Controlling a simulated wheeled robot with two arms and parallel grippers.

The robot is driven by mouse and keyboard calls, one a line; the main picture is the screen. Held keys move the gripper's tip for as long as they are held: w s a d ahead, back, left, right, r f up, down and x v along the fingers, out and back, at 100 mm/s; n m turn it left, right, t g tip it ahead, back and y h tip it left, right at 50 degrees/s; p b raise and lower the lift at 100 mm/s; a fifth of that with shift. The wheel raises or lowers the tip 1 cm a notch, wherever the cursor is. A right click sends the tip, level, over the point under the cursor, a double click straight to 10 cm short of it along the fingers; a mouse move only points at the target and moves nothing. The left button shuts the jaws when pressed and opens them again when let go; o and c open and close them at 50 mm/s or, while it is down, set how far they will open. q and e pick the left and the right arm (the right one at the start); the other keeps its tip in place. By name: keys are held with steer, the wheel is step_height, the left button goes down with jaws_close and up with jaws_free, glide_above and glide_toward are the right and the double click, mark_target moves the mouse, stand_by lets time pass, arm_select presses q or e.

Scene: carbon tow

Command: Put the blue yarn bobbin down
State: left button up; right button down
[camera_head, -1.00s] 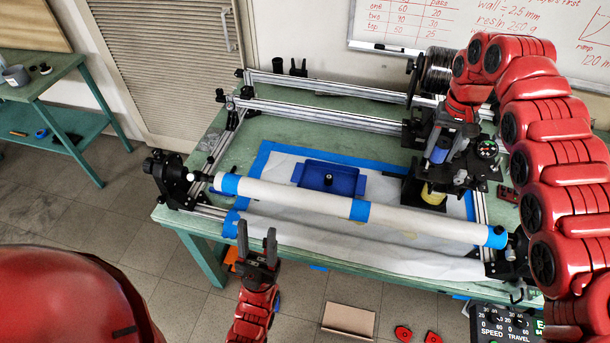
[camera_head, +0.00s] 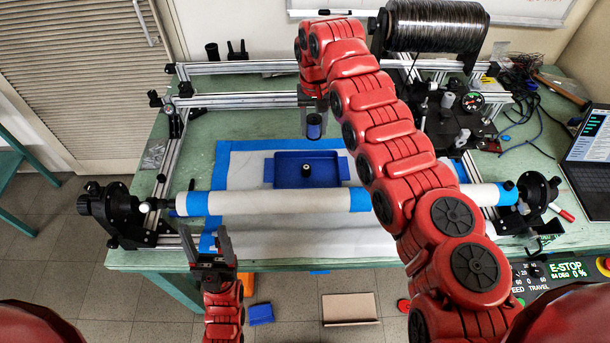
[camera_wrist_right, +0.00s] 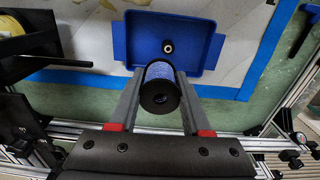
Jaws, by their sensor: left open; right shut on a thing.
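The blue yarn bobbin (camera_head: 314,127) hangs from my right gripper (camera_head: 314,108), which is shut on it above the back of the bench. In the right wrist view the bobbin (camera_wrist_right: 160,88) sits between the two fingers, its dark end facing the camera. A blue tray (camera_head: 283,172) with a small upright post (camera_head: 306,169) lies on the white sheet; it also shows just beyond the bobbin in the right wrist view (camera_wrist_right: 205,58). My left gripper (camera_head: 205,243) is open and empty in front of the bench's left part.
A long white tube (camera_head: 280,200) with blue bands spans the bench front between two black holders. Aluminium rails (camera_head: 235,101) run along the back. A large dark spool (camera_head: 437,25) stands at the back right, and a laptop (camera_head: 592,150) at the far right.

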steer(key=s+a+f, duration=0.3)
steer(key=a+f, duration=0.1)
steer(key=f, duration=0.2)
glide_above(297, 183)
step_height(297, 183, down, 7)
step_height(297, 183, down, 3)
steer(key=shift+f, duration=0.4)
